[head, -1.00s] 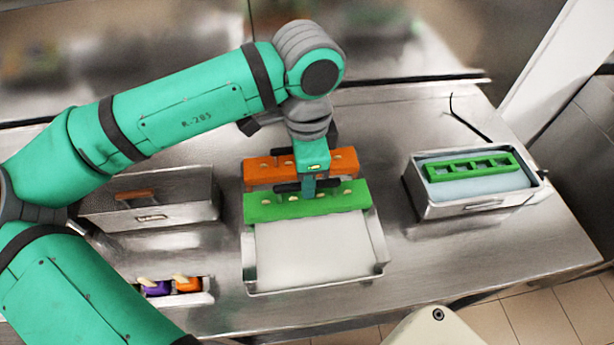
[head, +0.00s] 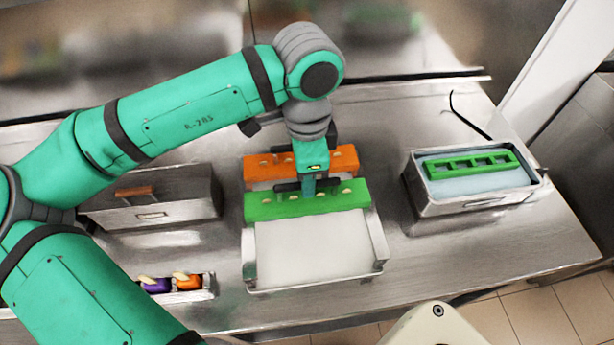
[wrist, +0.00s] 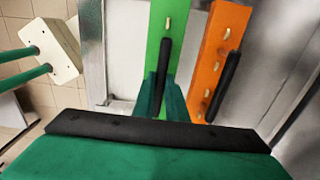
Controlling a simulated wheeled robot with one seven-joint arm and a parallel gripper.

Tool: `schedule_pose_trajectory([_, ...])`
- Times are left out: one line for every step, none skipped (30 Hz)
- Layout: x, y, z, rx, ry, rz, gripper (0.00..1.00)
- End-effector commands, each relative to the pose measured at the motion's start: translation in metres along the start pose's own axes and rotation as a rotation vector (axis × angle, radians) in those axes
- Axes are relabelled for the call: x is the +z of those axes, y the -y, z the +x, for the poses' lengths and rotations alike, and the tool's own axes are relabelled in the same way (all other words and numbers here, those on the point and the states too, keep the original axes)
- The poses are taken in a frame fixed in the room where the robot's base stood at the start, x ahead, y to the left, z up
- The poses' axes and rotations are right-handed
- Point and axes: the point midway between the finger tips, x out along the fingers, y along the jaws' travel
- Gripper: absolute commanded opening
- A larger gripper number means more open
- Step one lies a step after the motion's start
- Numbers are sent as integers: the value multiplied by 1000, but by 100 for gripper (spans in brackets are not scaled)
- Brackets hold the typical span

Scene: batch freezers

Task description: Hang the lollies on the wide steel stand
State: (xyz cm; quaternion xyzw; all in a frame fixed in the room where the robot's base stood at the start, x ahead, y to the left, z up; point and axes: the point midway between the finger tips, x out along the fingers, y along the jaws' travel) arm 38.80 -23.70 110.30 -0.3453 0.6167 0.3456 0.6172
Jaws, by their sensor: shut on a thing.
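A green bar (head: 262,208) with several pale lolly sticks poking through lies across the wide steel stand (head: 384,258). An orange bar (head: 262,166) with similar sticks lies parallel just behind it. Both bars also show in the wrist view, green (wrist: 158,30) and orange (wrist: 211,60), each with a black handle. My gripper (head: 308,190) is shut on the green bar's handle, its fingers (wrist: 163,98) on either side of it. The lollies below the bars are hidden. I cannot tell whether the green bar rests fully on the stand's rails.
A steel tub (head: 425,200) with pale blue contents and a green slotted frame (head: 470,163) stands to the right. A steel box (head: 185,210) with an orange handle stands left. A small tray (head: 208,292) with purple and orange lollies is at the front left. Bare counter lies between stand and tub.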

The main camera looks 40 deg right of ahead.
Motion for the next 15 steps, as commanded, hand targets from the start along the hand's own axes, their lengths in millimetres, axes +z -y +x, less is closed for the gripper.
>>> schedule_pose_trajectory([0,0,0,-1,0,0,0])
schedule_pose_trajectory([0,0,0,-1,0,0,0])
schedule_pose_trajectory([0,0,0,-1,0,0,0])
schedule_pose_trajectory([0,0,0,-1,0,0,0])
schedule_pose_trajectory([0,0,0,-1,0,0,0])
schedule_pose_trajectory([0,0,0,-1,0,0,0])
schedule_pose_trajectory([0,0,0,-1,0,0,0])
schedule_pose_trajectory([0,0,0,-1,0,0,0])
schedule_pose_trajectory([0,0,0,-1,0,0,17])
schedule_pose_trajectory([0,0,0,-1,0,0,24])
schedule_pose_trajectory([0,0,0,-1,0,0,31])
schedule_pose_trajectory([0,0,0,0,0,0,34])
schedule_pose_trajectory([0,0,0,0,0,0,34])
schedule_pose_trajectory([0,0,0,0,0,0,34])
schedule_pose_trajectory([0,0,0,0,0,0,34])
